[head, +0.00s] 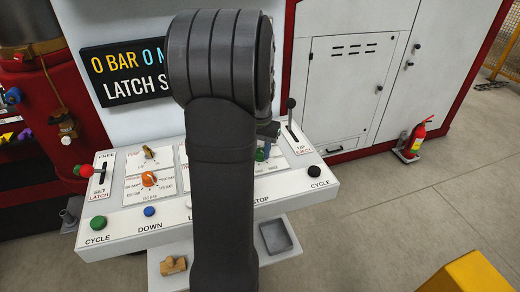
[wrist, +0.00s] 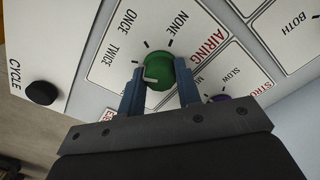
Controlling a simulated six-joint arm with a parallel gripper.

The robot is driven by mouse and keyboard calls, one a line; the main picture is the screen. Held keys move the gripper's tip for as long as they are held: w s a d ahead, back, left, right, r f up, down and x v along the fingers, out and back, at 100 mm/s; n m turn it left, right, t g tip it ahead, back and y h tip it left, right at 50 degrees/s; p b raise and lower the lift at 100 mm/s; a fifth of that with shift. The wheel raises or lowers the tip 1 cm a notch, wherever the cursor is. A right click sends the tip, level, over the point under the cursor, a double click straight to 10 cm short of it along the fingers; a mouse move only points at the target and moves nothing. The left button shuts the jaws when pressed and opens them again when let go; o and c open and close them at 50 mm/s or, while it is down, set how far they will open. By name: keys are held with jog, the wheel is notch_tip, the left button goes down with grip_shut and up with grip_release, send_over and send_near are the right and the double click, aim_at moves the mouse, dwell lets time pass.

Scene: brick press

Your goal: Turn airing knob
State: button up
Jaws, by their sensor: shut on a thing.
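The airing knob (wrist: 164,72) is green and round, with a white mark on its lower left side in the wrist view. It stands on a white panel lettered AIRING, with NONE, ONCE and TWICE around it. My gripper (wrist: 158,86) has one blue finger on each side of the knob and is shut on it. The white mark is on the side toward TWICE, but I cannot tell its exact setting. In the head view a bit of the green knob (head: 260,155) shows beside my arm, which hides most of the gripper.
A purple knob (wrist: 219,98) sits close to the right finger. A black CYCLE button (wrist: 40,93) is on the left in the wrist view. In the head view an orange knob (head: 149,179), a latch lever (head: 101,177) and an eject lever (head: 291,112) stand on the console.

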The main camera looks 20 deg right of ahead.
dwell(0.3)
jog(key=o, duration=1)
notch_tip(320, 180, up, 18)
jog(key=shift+f, duration=0.25)
jog(key=shift+f, duration=0.15)
notch_tip(320, 180, down, 17)
jog(key=shift+f, duration=0.15)
dwell(0.3)
